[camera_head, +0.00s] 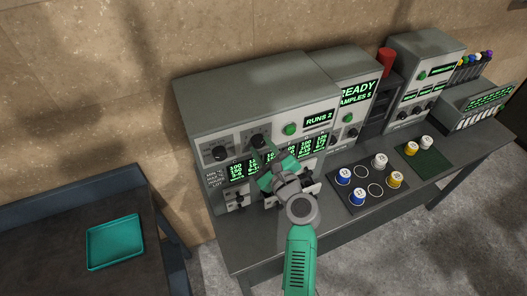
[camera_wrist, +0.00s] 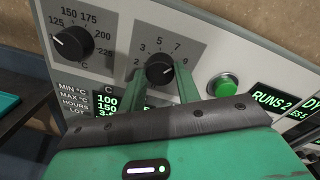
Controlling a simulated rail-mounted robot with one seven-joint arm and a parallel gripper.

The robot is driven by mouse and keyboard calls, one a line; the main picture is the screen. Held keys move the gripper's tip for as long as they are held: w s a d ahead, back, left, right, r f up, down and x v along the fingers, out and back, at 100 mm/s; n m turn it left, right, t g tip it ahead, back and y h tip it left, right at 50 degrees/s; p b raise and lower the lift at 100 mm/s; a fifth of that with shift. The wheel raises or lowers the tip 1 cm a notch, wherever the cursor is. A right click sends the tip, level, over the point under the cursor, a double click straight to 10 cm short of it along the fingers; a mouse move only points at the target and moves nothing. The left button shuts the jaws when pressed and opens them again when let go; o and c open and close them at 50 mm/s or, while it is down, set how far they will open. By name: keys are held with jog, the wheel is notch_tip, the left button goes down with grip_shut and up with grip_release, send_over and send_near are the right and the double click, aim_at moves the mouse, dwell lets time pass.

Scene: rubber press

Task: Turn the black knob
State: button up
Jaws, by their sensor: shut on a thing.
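Two round black knobs sit on the upper front panel of the grey machine (camera_head: 260,90). The left black knob (camera_wrist: 73,43) has a dial marked 125 to 225; it also shows in the head view (camera_head: 219,153). The right black knob (camera_wrist: 160,68) has a dial marked with single digits, and its white pointer line points up and to the right. My gripper (camera_wrist: 161,78) has one finger on each side of this right knob and is shut on it. In the head view the arm reaches up to the panel and the green gripper (camera_head: 270,168) partly covers the displays below the knob.
A green button (camera_wrist: 223,86) and a RUNS 2 display (camera_head: 319,119) are right of the gripped knob. A dark mat (camera_head: 345,203) with several capped jars lies on the bench to the right. A teal tray (camera_head: 115,242) lies on the left table.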

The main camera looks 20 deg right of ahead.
jog(key=n+b, duration=0.3)
jog(key=n, duration=0.2)
jog(key=shift+f, duration=0.15)
jog(key=n+b, duration=0.2)
jog(key=n, duration=0.2)
jog(key=shift+n+h+b, duration=0.3)
jog(key=shift+n+b, duration=0.1)
jog(key=n+b, duration=0.3)
jog(key=n, duration=0.1)
jog(key=shift+a+f, duration=0.1)
jog(key=shift+n+h+b, duration=0.4)
jog(key=shift+n+b, duration=1.25)
jog(key=shift+n, duration=0.65)
jog(key=o, duration=1)
jog(key=shift+c, duration=0.2)
